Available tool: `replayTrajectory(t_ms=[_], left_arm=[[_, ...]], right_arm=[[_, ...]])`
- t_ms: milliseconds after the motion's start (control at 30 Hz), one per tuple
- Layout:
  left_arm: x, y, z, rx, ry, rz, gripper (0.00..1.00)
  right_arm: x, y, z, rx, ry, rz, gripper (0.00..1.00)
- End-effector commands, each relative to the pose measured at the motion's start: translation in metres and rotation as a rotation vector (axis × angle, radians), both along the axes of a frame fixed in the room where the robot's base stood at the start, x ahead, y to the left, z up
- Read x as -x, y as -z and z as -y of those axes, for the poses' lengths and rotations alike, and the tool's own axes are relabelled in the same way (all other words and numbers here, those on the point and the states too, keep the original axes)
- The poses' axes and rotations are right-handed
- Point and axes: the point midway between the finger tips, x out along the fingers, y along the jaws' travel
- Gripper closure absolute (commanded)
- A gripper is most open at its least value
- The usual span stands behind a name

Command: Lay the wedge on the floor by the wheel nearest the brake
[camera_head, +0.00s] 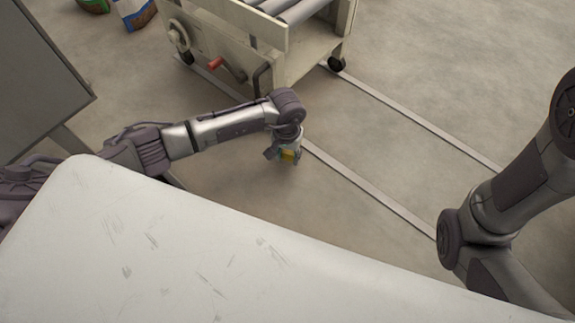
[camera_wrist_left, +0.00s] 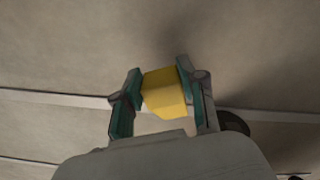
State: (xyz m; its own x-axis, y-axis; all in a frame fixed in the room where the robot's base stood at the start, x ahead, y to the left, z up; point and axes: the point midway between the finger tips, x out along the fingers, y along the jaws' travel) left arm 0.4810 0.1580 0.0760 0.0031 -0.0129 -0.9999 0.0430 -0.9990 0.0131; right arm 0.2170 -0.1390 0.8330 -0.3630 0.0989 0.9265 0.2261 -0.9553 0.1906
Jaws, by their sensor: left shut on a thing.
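My left gripper (camera_head: 288,156) is shut on the yellow wedge (camera_wrist_left: 163,92), which sits between its two green-edged fingers in the left wrist view. In the head view only a small yellow patch of the wedge (camera_head: 288,154) shows, and the gripper is over the floor in front of the roller cart (camera_head: 215,55). A red-handled lever (camera_head: 215,64), perhaps the brake, is on the cart's near side. A dark wheel (camera_head: 187,58) is under the cart's left corner, partly hidden; another wheel (camera_head: 336,64) is at the right corner. My right gripper is out of view.
Two pale floor rails (camera_head: 370,187) run from the cart toward the lower right. A grey cabinet (camera_head: 40,70) stands at the left, with bags (camera_head: 133,12) behind it. Concrete floor to the right of the cart is clear.

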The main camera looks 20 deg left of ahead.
Motion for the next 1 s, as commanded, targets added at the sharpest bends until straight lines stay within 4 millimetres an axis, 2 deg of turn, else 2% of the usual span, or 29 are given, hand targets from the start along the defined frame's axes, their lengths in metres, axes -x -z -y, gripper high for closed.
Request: replayTrajectory(t_ms=[133, 333, 767, 800, 933, 1000], left_arm=[[-0.001, 0.011, -0.001, 0.0, -0.001, -0.001, 0.96], [-0.001, 0.04, 0.0, 0.002, -0.001, -0.001, 0.96], [-0.002, 0.044, -0.001, -0.001, 0.0, 0.001, 0.96], [-0.001, 0.043, -0.001, 0.0, 0.0, 0.001, 0.54], [-0.001, 0.043, 0.0, 0.0, 0.0, 0.0, 0.34], [-0.001, 0.043, 0.0, 0.0, 0.0, 0.0, 0.34]], right_arm=[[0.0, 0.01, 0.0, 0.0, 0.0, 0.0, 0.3], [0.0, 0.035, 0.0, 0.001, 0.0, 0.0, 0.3], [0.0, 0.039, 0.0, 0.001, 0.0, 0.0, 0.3], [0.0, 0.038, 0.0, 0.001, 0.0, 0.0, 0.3], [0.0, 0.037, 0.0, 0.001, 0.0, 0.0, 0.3], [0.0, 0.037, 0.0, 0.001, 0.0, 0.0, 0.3]])
